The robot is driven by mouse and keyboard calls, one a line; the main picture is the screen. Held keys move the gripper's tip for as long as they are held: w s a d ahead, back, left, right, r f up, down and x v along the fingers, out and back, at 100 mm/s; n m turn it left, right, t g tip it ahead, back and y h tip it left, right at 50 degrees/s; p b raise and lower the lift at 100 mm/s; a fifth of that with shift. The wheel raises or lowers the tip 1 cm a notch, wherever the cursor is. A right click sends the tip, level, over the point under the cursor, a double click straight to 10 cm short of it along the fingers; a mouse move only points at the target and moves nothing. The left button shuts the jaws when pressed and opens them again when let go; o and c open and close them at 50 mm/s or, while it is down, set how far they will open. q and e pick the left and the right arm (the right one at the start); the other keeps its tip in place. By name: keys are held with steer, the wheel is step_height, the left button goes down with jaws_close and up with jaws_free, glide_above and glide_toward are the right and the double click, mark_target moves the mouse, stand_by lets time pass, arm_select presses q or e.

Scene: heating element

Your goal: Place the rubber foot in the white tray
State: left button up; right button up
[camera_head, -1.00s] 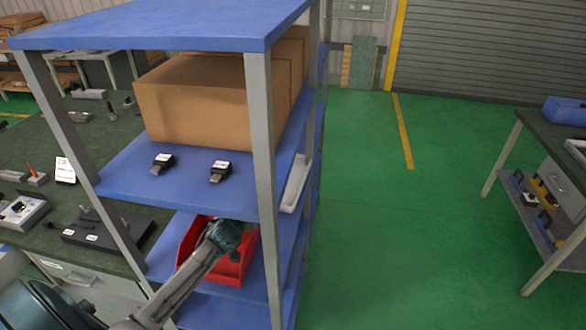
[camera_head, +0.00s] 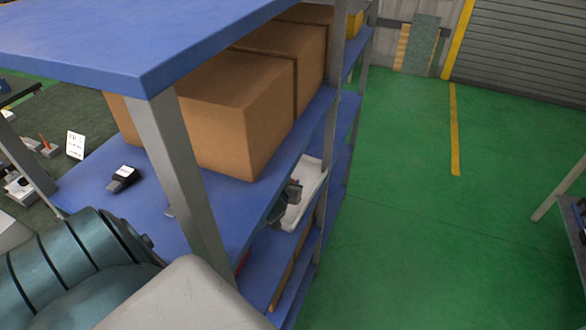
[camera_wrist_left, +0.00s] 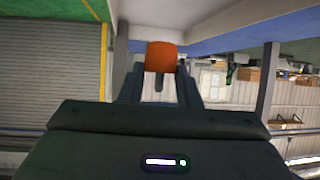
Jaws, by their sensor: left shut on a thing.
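The white tray (camera_head: 308,188) stands on a lower blue shelf of the rack, partly hidden by the shelf above and a post. My left gripper (camera_head: 288,196) is over the near side of the tray, small and partly covered. In the left wrist view the left gripper (camera_wrist_left: 160,82) is shut on an orange block-like piece (camera_wrist_left: 161,57), which I take as the rubber foot. I cannot tell whether the piece touches the tray. My right gripper is not in view.
Cardboard boxes (camera_head: 235,110) fill the shelf above. A black device (camera_head: 123,178) lies on that shelf at left. The green floor (camera_head: 400,230) to the right is clear.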

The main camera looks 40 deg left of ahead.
mark_target(289, 208)
arm_select(q)
steer(key=f, duration=0.2)
steer(key=f+p, duration=0.1)
steer(key=shift+s+f, duration=0.15)
steer(key=shift+s, duration=0.1)
step_height(289, 208, down, 4)
steer(key=shift+w+f+p, duration=0.1)
steer(key=shift+f+p, duration=0.1)
steer(key=shift+p, duration=0.3)
steer(key=shift+f, duration=0.1)
steer(key=o, duration=1)
steer(key=shift+c, duration=0.2)
